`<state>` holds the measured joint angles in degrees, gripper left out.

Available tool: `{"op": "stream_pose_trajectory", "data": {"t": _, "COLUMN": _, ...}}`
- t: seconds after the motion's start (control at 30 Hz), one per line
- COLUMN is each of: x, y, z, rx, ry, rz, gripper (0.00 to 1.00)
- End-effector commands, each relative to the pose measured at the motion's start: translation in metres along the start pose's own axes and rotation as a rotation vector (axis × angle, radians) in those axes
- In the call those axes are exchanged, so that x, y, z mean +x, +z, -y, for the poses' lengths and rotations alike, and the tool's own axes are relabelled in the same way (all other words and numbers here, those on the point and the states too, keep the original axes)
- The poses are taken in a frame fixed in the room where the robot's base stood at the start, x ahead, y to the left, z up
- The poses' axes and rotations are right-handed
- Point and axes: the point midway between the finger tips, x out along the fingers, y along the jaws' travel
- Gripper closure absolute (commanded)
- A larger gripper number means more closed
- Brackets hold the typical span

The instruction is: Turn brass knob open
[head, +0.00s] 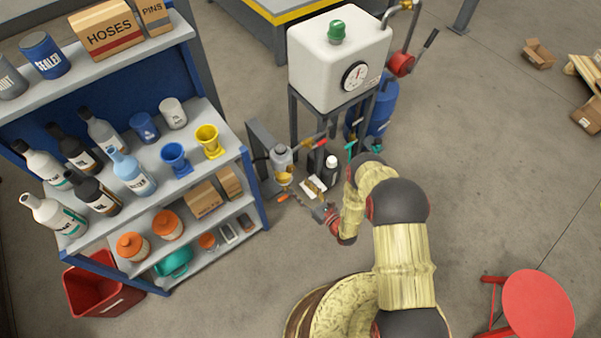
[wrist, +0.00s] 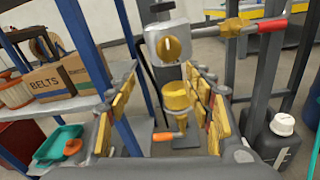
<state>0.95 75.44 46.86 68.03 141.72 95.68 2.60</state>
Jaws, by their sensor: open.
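A brass knob-like piece (wrist: 178,95) sits on a grey stand in the wrist view, below a grey body with a round brass face (wrist: 172,47). It also shows in the head view (head: 284,178), beside the tank frame. An orange lever (wrist: 165,136) sticks out below it to the left. My gripper (wrist: 160,78) is open, its yellow-padded fingers on either side of the brass piece in the picture, nearer the right finger. I see no contact, and the depth between them is hard to tell. In the head view my gripper (head: 311,192) is just right of the brass piece.
A blue shelf rack (head: 253,180) with bottles and boxes stands to the left. A red-handled brass valve (wrist: 250,27) is at upper right of the wrist view. A black bottle with a white cap (wrist: 279,138) stands to the right. The white tank (head: 335,60) is behind.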

Motion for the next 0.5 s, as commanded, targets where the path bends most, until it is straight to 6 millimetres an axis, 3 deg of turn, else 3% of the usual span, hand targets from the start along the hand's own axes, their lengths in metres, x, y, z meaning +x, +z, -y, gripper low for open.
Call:
{"op": "stream_pose_trajectory", "data": {"t": 0.1, "x": 0.000, "y": 0.011, "z": 0.014, "rx": -0.002, "ry": -0.053, "rz": 0.041, "gripper": 0.48}}
{"op": "stream_pose_trajectory", "data": {"t": 0.23, "x": 0.009, "y": 0.014, "z": 0.013, "rx": 0.000, "ry": -0.048, "rz": 0.054, "gripper": 0.48}}
{"op": "stream_pose_trajectory", "data": {"t": 0.5, "x": 0.050, "y": 0.016, "z": 0.014, "rx": 0.000, "ry": -0.045, "rz": 0.053, "gripper": 0.48}}
